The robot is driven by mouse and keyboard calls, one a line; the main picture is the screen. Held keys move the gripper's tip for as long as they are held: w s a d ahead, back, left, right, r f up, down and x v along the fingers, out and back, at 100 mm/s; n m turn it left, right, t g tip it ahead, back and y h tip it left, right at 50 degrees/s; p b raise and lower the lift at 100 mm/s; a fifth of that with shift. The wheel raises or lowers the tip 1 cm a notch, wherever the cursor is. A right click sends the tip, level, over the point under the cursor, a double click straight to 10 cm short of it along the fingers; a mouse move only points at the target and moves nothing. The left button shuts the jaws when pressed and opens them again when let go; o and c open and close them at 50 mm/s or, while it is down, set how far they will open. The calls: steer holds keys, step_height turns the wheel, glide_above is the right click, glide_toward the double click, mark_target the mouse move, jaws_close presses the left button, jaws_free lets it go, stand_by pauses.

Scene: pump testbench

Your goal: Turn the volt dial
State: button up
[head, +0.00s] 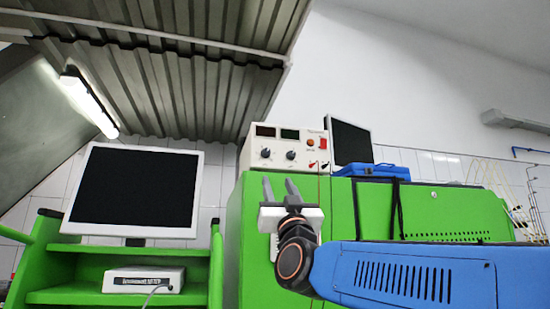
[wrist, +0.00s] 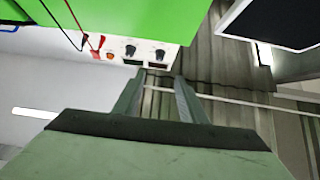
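A white power supply (head: 305,150) stands on top of the green cabinet, with two dark displays above two black dials. The left dial (head: 265,153) and right dial (head: 291,155) face me; their labels are too small to read, so I cannot tell which is the volt dial. My gripper (head: 280,181) is in front of and below the dials, fingers pointing up, apart and empty. In the wrist view the power supply appears upside down, with both dials (wrist: 146,51) beyond the fingertips of my open gripper (wrist: 160,75). Neither finger appears to touch a dial.
Red and black leads (head: 318,166) plug into the power supply's right side. A blue case (head: 370,170) and a dark screen (head: 350,143) sit to its right. The green cabinet (head: 445,208) is below; a monitor (head: 135,190) stands at left.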

mark_target(267, 154)
steer(key=x, duration=1.6)
steer(key=shift+w+a+r, duration=0.1)
steer(key=shift+w+r, duration=0.15)
steer(key=shift+r, duration=0.05)
steer(key=shift+c, duration=0.7)
jaws_close()
